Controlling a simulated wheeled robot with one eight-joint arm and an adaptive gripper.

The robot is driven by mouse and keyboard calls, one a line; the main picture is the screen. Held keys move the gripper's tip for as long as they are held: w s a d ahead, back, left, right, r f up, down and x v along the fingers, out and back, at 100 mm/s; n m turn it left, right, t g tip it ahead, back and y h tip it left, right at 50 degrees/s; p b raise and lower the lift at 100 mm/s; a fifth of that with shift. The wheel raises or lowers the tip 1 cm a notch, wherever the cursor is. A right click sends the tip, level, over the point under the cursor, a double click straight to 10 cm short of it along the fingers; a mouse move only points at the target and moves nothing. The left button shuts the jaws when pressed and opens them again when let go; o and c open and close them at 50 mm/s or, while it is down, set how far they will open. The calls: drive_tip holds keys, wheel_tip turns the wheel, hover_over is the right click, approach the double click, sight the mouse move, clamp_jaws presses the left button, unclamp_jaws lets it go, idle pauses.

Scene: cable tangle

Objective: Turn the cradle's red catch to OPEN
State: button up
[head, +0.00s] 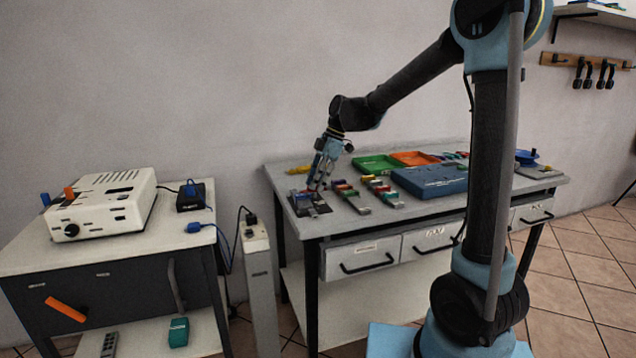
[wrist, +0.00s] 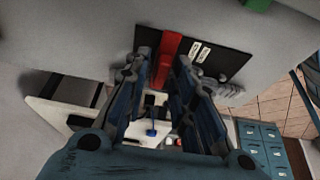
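The cradle (head: 325,209) is a dark plate at the left front of the workbench. In the wrist view its dark plate (wrist: 228,62) carries two small white labels, too small to read. The red catch (wrist: 170,45) is a red bar on this plate, its lower end between my fingertips. My gripper (head: 317,185) points down over the cradle; in the wrist view its fingers (wrist: 164,75) stand on both sides of the catch, with no clear gap showing. The catch's lower part is partly hidden by the fingers.
Rows of coloured parts (head: 382,190) lie just right of the cradle. A green tray (head: 375,163), an orange tray (head: 414,158) and a blue case (head: 430,181) stand further right. A white device (head: 103,206) sits on the separate left cabinet. The wall is behind the bench.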

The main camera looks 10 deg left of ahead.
clamp_jaws()
drive_tip(key=shift+m+t, duration=0.3)
drive_tip(key=shift+m, duration=0.3)
drive_tip(key=m+t, duration=0.1)
drive_tip(key=m, duration=0.1)
drive_tip(key=shift+s+r+m+y, duration=0.1)
drive_tip(key=shift+s+m+y, duration=0.05)
drive_tip(key=shift+m+y, duration=0.2)
drive_tip(key=m+t, duration=0.1)
drive_tip(key=m, duration=0.3)
drive_tip(key=shift+s, duration=0.15)
drive_tip(key=m+t, duration=0.1)
drive_tip(key=m, duration=0.1)
drive_tip(key=m+t+h, duration=0.1)
drive_tip(key=m, duration=0.2)
drive_tip(key=shift+s+a, duration=0.1)
drive_tip(key=shift+s, duration=0.1)
drive_tip(key=shift+s+m+t+h, duration=0.1)
drive_tip(key=shift+m+t+h, duration=0.45)
drive_tip(key=shift+m, duration=1.1)
